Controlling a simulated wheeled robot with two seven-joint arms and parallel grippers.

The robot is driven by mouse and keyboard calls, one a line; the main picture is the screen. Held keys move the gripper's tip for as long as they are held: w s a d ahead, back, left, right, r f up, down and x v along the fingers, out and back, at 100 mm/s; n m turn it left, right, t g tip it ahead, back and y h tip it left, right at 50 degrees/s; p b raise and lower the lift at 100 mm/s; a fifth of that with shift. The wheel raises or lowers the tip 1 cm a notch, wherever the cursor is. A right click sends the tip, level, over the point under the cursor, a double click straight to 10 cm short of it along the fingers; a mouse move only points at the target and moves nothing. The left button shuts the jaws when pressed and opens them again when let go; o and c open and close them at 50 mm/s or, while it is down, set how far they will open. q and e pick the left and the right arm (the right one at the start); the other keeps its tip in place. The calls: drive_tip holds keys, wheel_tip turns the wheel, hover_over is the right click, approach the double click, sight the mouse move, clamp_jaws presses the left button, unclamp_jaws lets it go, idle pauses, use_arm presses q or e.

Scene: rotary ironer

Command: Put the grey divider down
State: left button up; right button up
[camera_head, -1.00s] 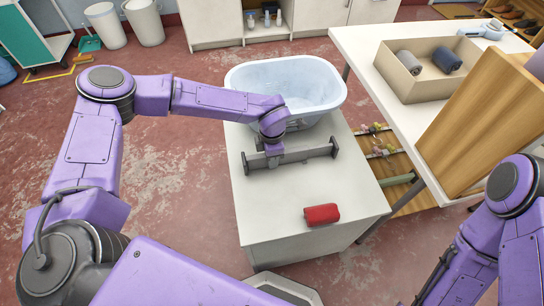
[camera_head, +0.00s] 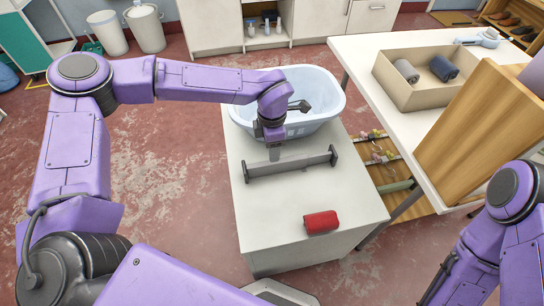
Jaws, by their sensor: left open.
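The grey divider (camera_head: 295,165), a long low bar with an upright plate at each end, lies across the white cabinet top (camera_head: 272,210). My left gripper (camera_head: 275,153) is open just above and behind the middle of the divider, pointing down. Its fingertips are small in view, and I cannot tell whether they touch the bar. My right arm shows at the lower right, but its gripper is out of view.
A pale blue basin (camera_head: 325,88) stands at the back of the cabinet top. A red rolled cloth (camera_head: 321,221) lies near the front. On the right, a white table (camera_head: 365,56) holds a beige box (camera_head: 425,97) with two rolled cloths and a wooden panel (camera_head: 465,140).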

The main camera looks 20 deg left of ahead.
sight(275, 165)
use_arm(q)
drive_tip(key=s+a+t+h, duration=0.2)
drive_tip(key=h, duration=0.1)
drive_tip(key=shift+s+a+f, duration=0.1)
drive_tip(key=shift+a+f, duration=0.05)
drive_tip(key=shift+a, duration=0.25)
drive_tip(key=shift+h, duration=0.3)
drive_tip(key=b+x, duration=0.1)
drive_tip(key=x, duration=0.4)
drive_tip(key=shift+d+f, duration=0.1)
drive_tip(key=shift+d, duration=0.1)
drive_tip(key=x, duration=0.2)
drive_tip(key=w+b+x, duration=0.1)
drive_tip(key=x, duration=0.2)
drive_tip(key=shift+f, duration=0.15)
drive_tip(key=shift+t, duration=0.3)
clamp_jaws()
